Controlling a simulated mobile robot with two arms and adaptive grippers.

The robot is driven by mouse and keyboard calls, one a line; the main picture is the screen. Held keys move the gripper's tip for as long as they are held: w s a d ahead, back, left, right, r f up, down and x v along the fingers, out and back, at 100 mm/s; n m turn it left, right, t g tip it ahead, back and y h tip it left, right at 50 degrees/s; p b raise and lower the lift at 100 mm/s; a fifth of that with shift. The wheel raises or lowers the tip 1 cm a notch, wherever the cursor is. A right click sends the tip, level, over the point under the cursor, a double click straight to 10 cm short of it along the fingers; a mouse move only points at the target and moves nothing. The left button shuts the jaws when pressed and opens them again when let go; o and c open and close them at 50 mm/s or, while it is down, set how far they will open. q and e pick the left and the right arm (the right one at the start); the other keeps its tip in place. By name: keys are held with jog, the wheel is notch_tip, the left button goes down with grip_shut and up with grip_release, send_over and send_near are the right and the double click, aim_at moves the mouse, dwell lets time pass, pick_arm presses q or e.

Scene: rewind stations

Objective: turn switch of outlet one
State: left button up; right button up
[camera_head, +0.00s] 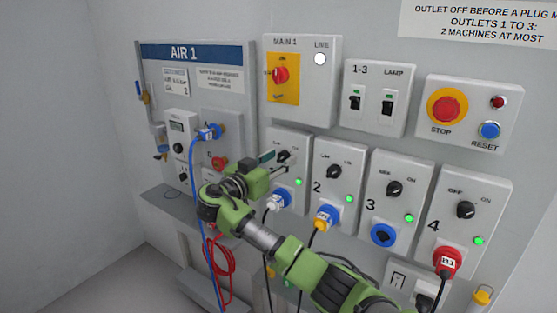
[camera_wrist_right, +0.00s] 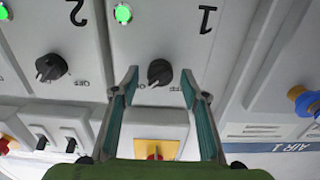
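Outlet one's switch (camera_head: 284,156) is a black rotary knob on the grey box at the left of the outlet row. In the wrist view, which is upside down, this knob (camera_wrist_right: 160,72) lies between my right gripper's two fingertips (camera_wrist_right: 160,78). Clear gaps show on both sides. A small pale mark on the knob seems to point to the label at its lower left in that view. In the head view my right gripper (camera_head: 273,165) is open at the knob and partly covers the box. Outlet one's green lamp (camera_head: 299,182) is lit. My left gripper is out of view.
A plug (camera_head: 279,200) sits in outlet one's socket below the knob. Outlet two's knob (camera_head: 334,171) is close on the right. The AIR 1 panel (camera_head: 190,90) with a blue hose (camera_head: 193,190) is on the left. The yellow MAIN 1 switch (camera_head: 283,78) is above.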

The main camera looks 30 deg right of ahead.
jog(key=c, duration=1)
jog(key=shift+c, duration=0.2)
